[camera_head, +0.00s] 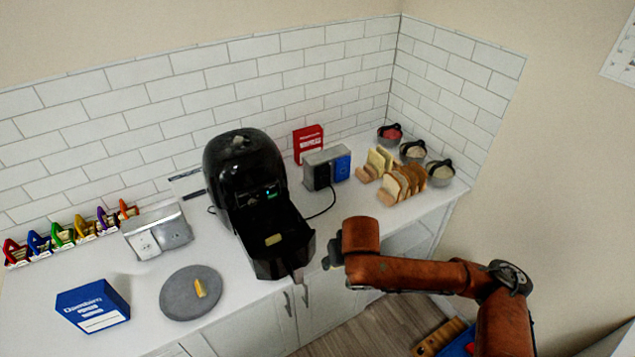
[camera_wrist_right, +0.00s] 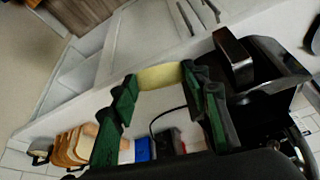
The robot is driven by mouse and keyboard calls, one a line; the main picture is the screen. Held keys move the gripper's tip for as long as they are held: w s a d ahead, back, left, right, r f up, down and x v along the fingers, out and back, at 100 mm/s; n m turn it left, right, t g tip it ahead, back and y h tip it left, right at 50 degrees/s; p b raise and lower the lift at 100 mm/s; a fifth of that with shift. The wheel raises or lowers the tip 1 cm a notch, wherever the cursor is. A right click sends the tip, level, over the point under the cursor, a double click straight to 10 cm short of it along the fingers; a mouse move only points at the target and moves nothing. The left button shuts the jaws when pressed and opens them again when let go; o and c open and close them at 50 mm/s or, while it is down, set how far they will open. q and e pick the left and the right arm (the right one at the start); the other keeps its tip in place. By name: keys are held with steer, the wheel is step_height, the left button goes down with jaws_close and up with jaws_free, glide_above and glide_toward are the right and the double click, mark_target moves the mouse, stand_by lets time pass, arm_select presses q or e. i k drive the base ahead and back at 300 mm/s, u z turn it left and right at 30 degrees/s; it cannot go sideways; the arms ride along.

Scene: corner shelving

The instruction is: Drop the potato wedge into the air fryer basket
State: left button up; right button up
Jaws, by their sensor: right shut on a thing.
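The black air fryer (camera_head: 245,165) stands on the counter with its basket (camera_head: 292,252) pulled out to the front. A pale yellow wedge (camera_head: 273,239) lies in the basket. Another potato wedge (camera_head: 200,288) lies on a round grey plate (camera_head: 176,305). My right gripper (camera_head: 333,259) is beside the basket, to its right, past the counter's front edge. In the right wrist view its green-padded fingers are shut on a yellow potato wedge (camera_wrist_right: 160,76), held crosswise at the tips. This held wedge cannot be made out in the head view. My left gripper is not in view.
A blue box (camera_head: 93,306) stands left of the plate. A toaster (camera_head: 327,167), bread slices (camera_head: 402,183) and small bowls (camera_head: 412,151) stand right of the air fryer. The basket handle (camera_wrist_right: 234,55) shows close to my right fingers in the wrist view.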

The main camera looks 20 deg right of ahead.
mark_target(284, 224)
steer(key=z, duration=0.25)
steer(key=i, duration=1)
steer(key=u, duration=0.15)
